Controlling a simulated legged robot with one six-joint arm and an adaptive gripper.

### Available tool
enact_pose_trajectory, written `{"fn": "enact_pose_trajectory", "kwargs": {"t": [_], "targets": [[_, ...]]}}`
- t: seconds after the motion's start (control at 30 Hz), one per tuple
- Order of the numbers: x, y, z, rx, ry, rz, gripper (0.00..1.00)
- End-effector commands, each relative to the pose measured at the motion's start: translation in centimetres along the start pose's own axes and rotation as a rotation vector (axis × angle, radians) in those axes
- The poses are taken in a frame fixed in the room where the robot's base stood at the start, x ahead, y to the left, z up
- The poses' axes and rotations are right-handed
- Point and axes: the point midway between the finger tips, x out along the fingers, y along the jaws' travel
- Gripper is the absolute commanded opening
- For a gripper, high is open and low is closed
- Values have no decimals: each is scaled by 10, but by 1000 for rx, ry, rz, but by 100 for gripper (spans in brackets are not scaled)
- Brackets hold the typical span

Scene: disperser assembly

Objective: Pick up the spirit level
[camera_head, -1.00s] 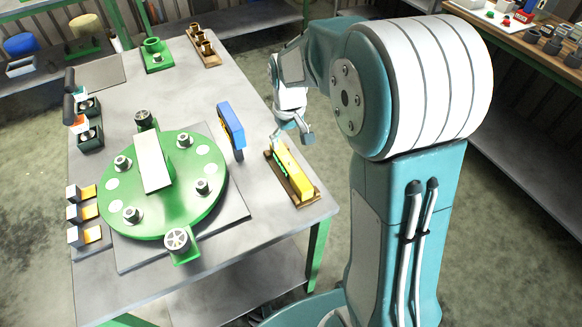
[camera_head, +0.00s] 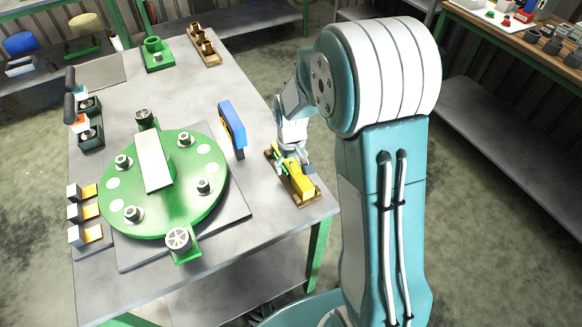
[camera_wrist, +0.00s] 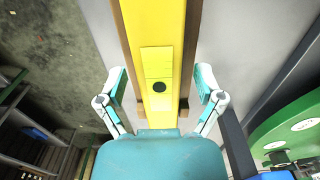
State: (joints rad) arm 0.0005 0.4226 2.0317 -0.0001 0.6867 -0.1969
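The yellow spirit level (camera_head: 301,184) lies in a brown wooden holder (camera_head: 313,197) near the right edge of the grey table. My gripper (camera_head: 292,166) is low over the level's far half and hides part of it. In the wrist view the yellow level (camera_wrist: 156,30) runs up the middle of the picture, with a dark round spot on it. My gripper's two fingers (camera_wrist: 160,88) are spread on either side of the level, with visible gaps between the fingertips and its sides. The brown holder also shows along both sides of the level (camera_wrist: 188,95).
A blue upright tool (camera_head: 232,127) stands left of the holder. A round green disc assembly (camera_head: 172,205) with several bolts fills the table's middle. A green fixture (camera_head: 155,52) and a brown rack (camera_head: 203,45) stand at the far end. Floor lies to the right.

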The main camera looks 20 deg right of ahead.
Motion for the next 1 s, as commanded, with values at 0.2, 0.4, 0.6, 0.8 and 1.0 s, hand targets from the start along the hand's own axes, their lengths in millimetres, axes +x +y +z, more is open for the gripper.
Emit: {"fn": "enact_pose_trajectory", "kwargs": {"t": [0.2,0.4,0.6,0.8,1.0], "targets": [[0,0,0,0,-1,0,0],[0,0,0,0,-1,0,0],[-3,0,0,0,-1,0,0],[-27,0,-1,0,5,1,0],[-57,-8,19,-1,4,1,0]]}}
